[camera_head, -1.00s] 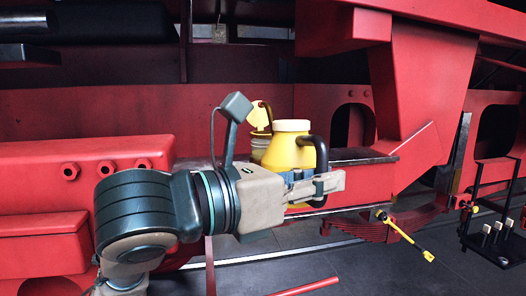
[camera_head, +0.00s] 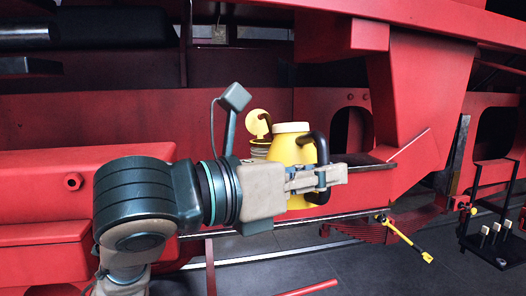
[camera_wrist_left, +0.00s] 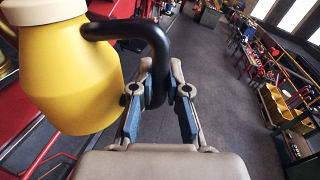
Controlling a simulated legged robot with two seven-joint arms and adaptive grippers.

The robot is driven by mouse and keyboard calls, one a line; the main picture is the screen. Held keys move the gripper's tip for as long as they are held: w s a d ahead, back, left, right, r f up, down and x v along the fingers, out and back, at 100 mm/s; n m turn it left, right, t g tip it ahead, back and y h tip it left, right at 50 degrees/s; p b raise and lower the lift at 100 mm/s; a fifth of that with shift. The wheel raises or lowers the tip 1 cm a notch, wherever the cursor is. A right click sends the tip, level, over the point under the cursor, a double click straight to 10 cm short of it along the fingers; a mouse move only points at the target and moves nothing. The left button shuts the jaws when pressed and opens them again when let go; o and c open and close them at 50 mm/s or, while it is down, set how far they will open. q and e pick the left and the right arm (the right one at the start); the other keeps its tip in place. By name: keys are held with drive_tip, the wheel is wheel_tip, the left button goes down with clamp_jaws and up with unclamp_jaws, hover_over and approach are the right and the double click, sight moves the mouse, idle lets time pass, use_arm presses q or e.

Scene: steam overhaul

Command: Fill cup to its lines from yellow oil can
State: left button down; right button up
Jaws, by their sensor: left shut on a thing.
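The yellow oil can (camera_head: 288,150) has a cream cap and a black handle. It stands about upright in front of the red frame. My left gripper (camera_head: 321,180) is shut on the can's black handle. In the left wrist view the can (camera_wrist_left: 72,75) is at the left, and the gripper (camera_wrist_left: 161,82) has a finger on each side of the handle. Behind the can, to its left, is a cup (camera_head: 260,148) with a yellow lid standing open. The can hides part of the cup, and its lines and oil level cannot be made out. My right gripper is not in view.
The red frame's ledge (camera_head: 368,168) runs behind the can. A red bracket (camera_head: 415,100) hangs down to its right. A yellow-ended tool (camera_head: 408,242) hangs at lower right beside a black rack (camera_head: 488,238). Grey floor lies below.

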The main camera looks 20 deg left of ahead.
use_arm(q)
drive_tip(key=shift+s+d+r+n+g, duration=0.1)
drive_tip(key=shift+d+r+n+g, duration=0.1)
drive_tip(key=shift+r+n, duration=0.9)
drive_tip(key=shift+s+d+r+n+g, duration=0.15)
drive_tip(key=shift+r+n, duration=0.35)
drive_tip(key=shift+r, duration=1.2)
drive_tip(key=shift+w, duration=0.1)
drive_tip(key=f+m+b, duration=0.1)
drive_tip(key=f, duration=0.1)
drive_tip(key=f+m+b, duration=0.1)
drive_tip(key=f+m, duration=0.1)
drive_tip(key=f, duration=0.1)
drive_tip(key=f+m+t+b, duration=0.1)
drive_tip(key=f, duration=0.2)
drive_tip(key=shift+w+a+f+m, duration=0.15)
drive_tip(key=shift+w+a+m, duration=0.15)
drive_tip(key=shift+a+m, duration=0.1)
drive_tip(key=shift+s, duration=0.15)
drive_tip(key=shift+d, duration=0.15)
